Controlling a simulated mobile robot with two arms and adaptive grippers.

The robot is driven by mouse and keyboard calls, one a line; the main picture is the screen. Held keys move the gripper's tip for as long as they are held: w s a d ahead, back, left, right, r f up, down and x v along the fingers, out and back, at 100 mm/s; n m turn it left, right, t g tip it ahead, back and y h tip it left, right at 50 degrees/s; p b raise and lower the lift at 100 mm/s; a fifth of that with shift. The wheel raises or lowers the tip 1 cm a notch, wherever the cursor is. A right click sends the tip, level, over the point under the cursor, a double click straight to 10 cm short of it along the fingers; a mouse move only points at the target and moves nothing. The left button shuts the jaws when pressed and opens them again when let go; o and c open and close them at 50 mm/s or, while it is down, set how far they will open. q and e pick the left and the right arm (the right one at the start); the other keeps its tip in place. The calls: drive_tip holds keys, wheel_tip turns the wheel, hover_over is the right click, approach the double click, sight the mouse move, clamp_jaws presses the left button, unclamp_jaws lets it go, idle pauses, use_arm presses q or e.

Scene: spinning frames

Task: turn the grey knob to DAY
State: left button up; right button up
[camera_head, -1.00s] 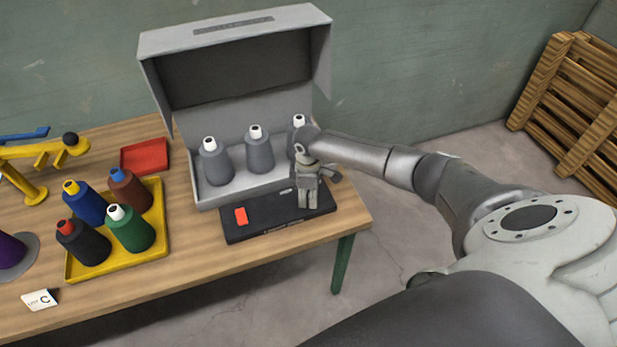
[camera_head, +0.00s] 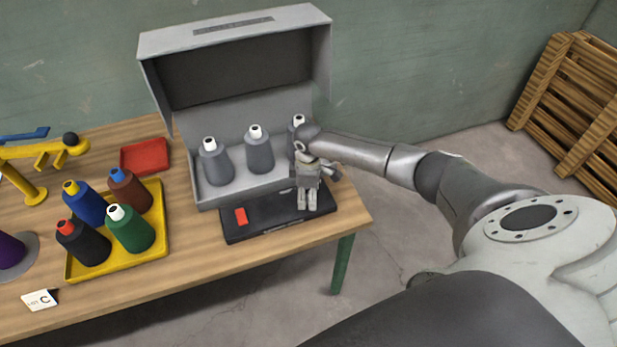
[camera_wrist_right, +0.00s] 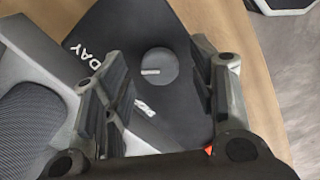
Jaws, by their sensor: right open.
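The grey knob (camera_wrist_right: 160,67) is round and sits on a black panel (camera_head: 262,224) at the table's front right. Its white mark lies toward the left in the right wrist view, between the word DAY (camera_wrist_right: 86,52) at upper left and another white label (camera_wrist_right: 143,108), partly hidden, at lower left. My right gripper (camera_head: 309,207) is over the panel's right part; in the wrist view its open fingers (camera_wrist_right: 158,57) stand on both sides of the knob, with gaps visible. In the head view the gripper hides the knob. My left gripper is not in view.
A grey open-lidded box (camera_head: 207,200) with grey cones (camera_head: 259,152) stands right behind the panel. A red switch (camera_head: 241,216) is on the panel's left. A yellow tray (camera_head: 160,197) with several cones, a red tray (camera_head: 146,156) and a lot card (camera_head: 40,299) are farther left.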

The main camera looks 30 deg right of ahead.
wheel_tip(320, 180, up, 11)
drive_tip(key=shift+r, duration=0.2)
idle(0.6)
